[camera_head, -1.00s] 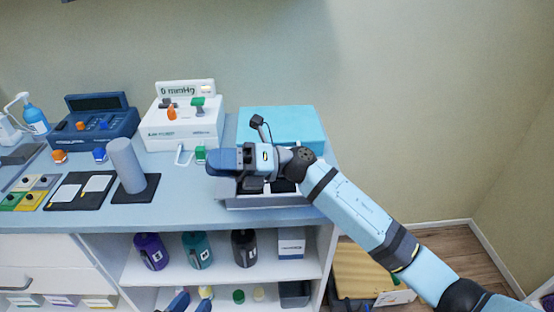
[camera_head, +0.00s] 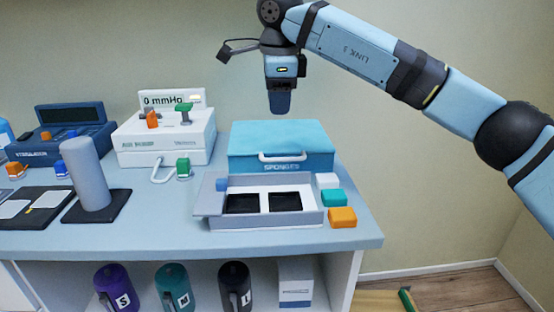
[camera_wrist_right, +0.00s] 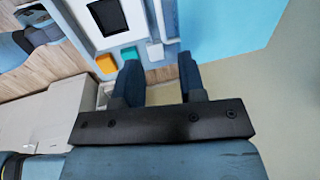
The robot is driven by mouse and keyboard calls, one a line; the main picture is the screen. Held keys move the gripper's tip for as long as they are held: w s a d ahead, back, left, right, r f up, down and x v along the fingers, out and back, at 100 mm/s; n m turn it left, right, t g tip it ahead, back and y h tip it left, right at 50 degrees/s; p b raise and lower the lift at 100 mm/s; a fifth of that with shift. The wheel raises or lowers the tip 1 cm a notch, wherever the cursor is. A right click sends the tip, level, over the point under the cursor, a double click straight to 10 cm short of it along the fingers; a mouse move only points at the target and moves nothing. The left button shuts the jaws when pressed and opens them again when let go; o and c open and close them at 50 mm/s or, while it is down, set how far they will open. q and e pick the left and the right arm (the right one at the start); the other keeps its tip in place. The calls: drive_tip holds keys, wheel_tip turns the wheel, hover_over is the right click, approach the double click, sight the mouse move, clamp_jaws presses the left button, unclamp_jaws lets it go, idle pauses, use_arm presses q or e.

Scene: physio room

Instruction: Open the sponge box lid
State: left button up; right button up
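The sponge box (camera_head: 250,146) is light blue, labelled "SPONGES", and stands at the back right of the counter. Its lid (camera_head: 285,131) looks closed, and a pale handle (camera_head: 283,157) is on its front. The box's blue surface also shows at the upper right of the right wrist view (camera_wrist_right: 225,28). My right gripper (camera_head: 280,103) points down above the box, apart from it. In the right wrist view its two fingers (camera_wrist_right: 160,82) are apart with nothing between them. My left gripper is not in view.
A grey tray (camera_head: 213,203) with two black pads sits directly before the box. White (camera_head: 327,181), teal (camera_head: 334,198) and orange (camera_head: 342,217) blocks lie to its right. A white pump unit (camera_head: 165,147) and a grey cylinder (camera_head: 87,175) stand left. A wall is behind.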

sight(277, 159)
use_arm(q)
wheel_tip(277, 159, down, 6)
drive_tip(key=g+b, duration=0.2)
drive_tip(key=b, duration=0.2)
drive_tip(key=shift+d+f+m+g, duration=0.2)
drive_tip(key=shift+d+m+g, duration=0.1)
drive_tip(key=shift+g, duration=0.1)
use_arm(e)
drive_tip(key=f, duration=0.4)
drive_tip(key=w+f, duration=0.1)
drive_tip(key=f, duration=0.3)
drive_tip(key=w+f, duration=0.1)
drive_tip(key=f, duration=0.4)
drive_tip(key=shift+w, duration=0.15)
clamp_jaws()
